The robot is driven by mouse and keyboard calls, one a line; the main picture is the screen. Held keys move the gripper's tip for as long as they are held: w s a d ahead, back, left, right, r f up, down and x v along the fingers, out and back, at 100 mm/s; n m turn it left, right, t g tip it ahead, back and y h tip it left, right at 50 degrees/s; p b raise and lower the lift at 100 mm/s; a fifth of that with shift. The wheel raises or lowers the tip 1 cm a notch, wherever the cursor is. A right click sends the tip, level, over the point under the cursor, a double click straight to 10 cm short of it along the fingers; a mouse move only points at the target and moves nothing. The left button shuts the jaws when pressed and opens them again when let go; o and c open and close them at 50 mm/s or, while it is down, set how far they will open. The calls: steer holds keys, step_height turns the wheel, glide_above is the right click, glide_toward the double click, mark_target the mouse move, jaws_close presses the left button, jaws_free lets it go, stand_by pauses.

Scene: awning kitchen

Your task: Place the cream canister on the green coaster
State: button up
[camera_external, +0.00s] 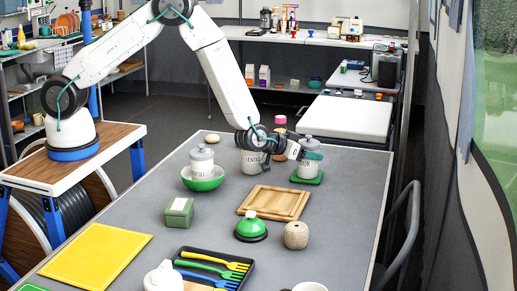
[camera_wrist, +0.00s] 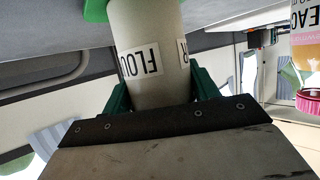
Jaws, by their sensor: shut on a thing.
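The cream canister (camera_external: 306,168) is pale with a grey lid and stands upright at the green coaster (camera_external: 321,179), near the table's right side. In the wrist view the canister (camera_wrist: 148,32) carries a label reading "FLOU" and fills the space between the green fingers. The green coaster (camera_wrist: 95,11) shows at the canister's base there, and the two look in contact. My gripper (camera_external: 310,153) comes in from the left and is shut on the canister's upper part. The full seating of the base on the coaster is partly hidden.
A similar canister (camera_external: 251,163) stands left of my gripper, and another (camera_external: 202,163) sits in a green bowl (camera_external: 203,184). A pink-lidded jar (camera_wrist: 310,101) is nearby. A wooden board (camera_external: 262,203), green bell (camera_external: 251,225) and woven jar (camera_external: 296,236) lie in front.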

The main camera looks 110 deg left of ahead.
steer(key=o, duration=1.1)
steer(key=shift+r, duration=0.1)
steer(key=shift+s+d+r, duration=0.2)
steer(key=shift+d, duration=0.05)
steer(key=v, duration=1.1)
steer(key=shift+s+d+r, duration=0.1)
